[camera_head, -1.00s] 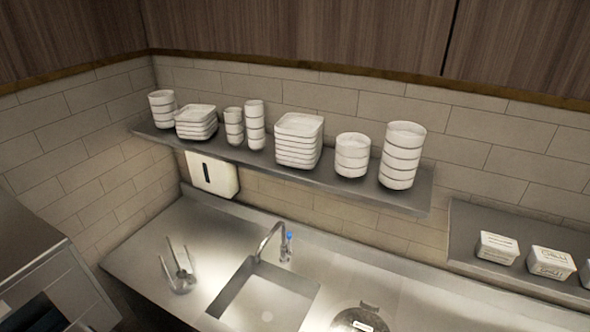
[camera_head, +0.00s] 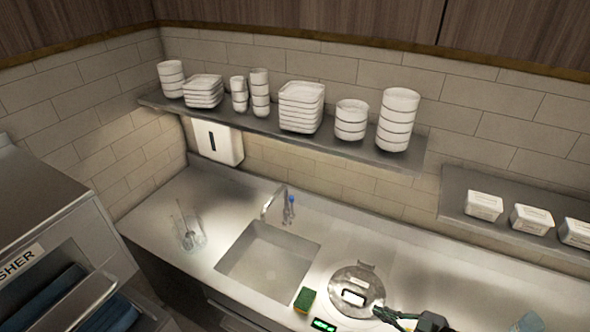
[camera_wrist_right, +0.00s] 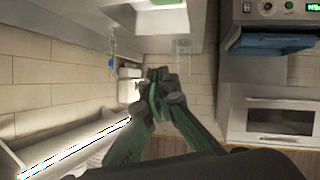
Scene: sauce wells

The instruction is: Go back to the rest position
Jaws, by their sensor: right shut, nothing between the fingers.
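My right gripper (camera_head: 384,314) shows at the bottom edge of the head view, right of the sponge and below the round metal lid. Its fingers are green and dark. In the right wrist view the gripper (camera_wrist_right: 158,82) has its fingertips together, with nothing held between them. Most of the right arm is outside the head view. My left gripper is not in view.
A steel counter (camera_head: 165,215) holds a sink (camera_head: 265,262), a tap (camera_head: 275,203), a round lidded pot (camera_head: 358,283) and a green-yellow sponge (camera_head: 304,299). A shelf (camera_head: 270,128) carries stacked white dishes. A steel machine (camera_head: 50,215) stands at the left.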

